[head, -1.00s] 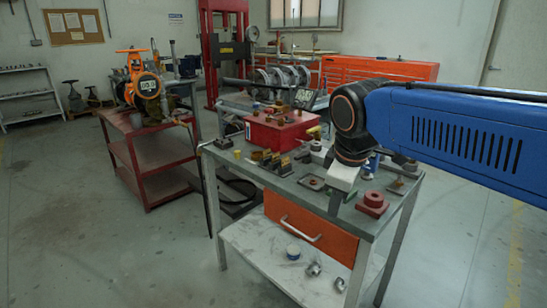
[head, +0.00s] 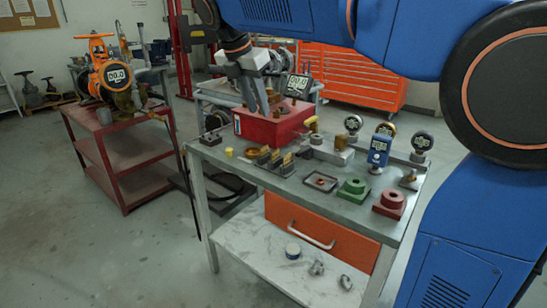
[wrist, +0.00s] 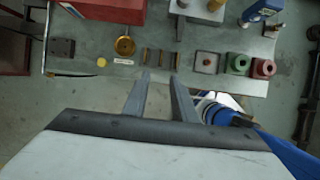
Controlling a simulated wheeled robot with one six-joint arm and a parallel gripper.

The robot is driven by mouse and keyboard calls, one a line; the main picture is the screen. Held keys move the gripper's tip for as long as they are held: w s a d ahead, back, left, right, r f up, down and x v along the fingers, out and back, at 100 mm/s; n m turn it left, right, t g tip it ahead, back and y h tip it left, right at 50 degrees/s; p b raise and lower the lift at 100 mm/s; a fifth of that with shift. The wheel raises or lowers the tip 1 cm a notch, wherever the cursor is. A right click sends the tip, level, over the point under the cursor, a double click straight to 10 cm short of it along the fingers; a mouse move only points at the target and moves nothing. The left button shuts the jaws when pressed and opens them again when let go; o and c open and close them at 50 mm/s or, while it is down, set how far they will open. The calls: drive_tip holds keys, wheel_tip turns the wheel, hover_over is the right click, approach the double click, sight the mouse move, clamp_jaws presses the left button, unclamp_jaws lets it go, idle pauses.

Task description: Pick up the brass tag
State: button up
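Several brass-coloured upright plates stand in dark holders (head: 270,161) near the table's front edge, left of centre; they look like brass tags, but I cannot read any marking. In the wrist view these brass plates (wrist: 160,56) lie just beyond my fingertips. My gripper (wrist: 159,76) is open and empty, its two fingers apart. A round brass dish (wrist: 124,45) and a small white label (wrist: 123,62) lie left of the plates.
The grey table (head: 330,206) also carries a yellow cap (wrist: 101,62), a dark block (wrist: 62,47), a shallow tray (head: 320,181), a green block (head: 353,190), a red block (head: 390,202) and a blue gauge (head: 379,151). The red box borders the plates behind.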

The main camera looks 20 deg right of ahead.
hover_over(275, 151)
drive_tip(key=s+a, duration=0.1)
drive_tip(key=a, duration=0.1)
wheel_tip(275, 151, down, 11)
drive_tip(key=shift+x, duration=2.45)
drive_tip(key=shift+s, duration=0.15)
clamp_jaws()
